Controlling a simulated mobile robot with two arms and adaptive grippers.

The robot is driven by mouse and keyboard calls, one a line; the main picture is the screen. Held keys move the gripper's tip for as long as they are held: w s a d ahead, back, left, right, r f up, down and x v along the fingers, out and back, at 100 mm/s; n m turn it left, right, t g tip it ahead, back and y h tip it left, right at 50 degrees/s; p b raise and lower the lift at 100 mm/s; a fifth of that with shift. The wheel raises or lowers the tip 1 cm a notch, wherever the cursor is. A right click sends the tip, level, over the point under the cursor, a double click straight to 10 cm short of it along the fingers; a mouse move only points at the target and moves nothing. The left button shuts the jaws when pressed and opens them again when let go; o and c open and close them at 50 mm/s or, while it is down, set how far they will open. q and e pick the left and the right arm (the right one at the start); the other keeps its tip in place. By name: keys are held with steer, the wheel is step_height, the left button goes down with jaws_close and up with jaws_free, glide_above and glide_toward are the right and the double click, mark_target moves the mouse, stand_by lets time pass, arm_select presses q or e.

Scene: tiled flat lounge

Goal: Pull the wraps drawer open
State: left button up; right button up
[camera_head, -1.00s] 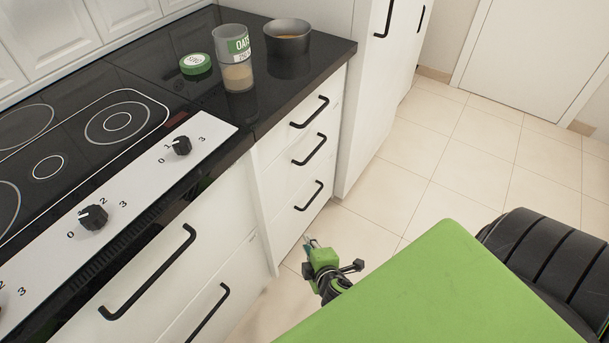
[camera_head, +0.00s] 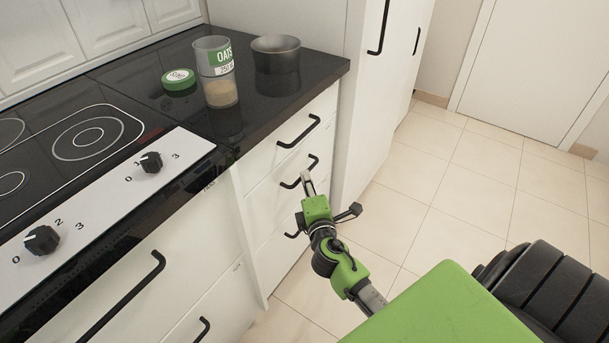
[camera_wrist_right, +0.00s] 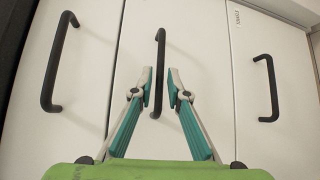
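A white three-drawer unit stands under the counter, with a black bar handle on each drawer. I cannot read which drawer is the wraps drawer. My right gripper (camera_head: 308,182) is at the middle drawer's handle (camera_head: 291,184). In the right wrist view, the open fingertips (camera_wrist_right: 161,78) lie on either side of the middle handle (camera_wrist_right: 161,45); I cannot tell whether they touch it. The top drawer's handle (camera_head: 300,131) is above the gripper. The bottom drawer's handle (camera_head: 293,234) is partly hidden. All three drawers look closed. My left gripper is not in view.
A stove (camera_head: 85,135) with knobs is on the left. A tall cabinet (camera_head: 362,110) stands right of the drawers. The tiled floor (camera_head: 455,165) is clear.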

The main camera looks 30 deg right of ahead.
steer(key=shift+x, duration=1.85)
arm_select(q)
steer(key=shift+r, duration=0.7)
arm_select(e)
jaws_close()
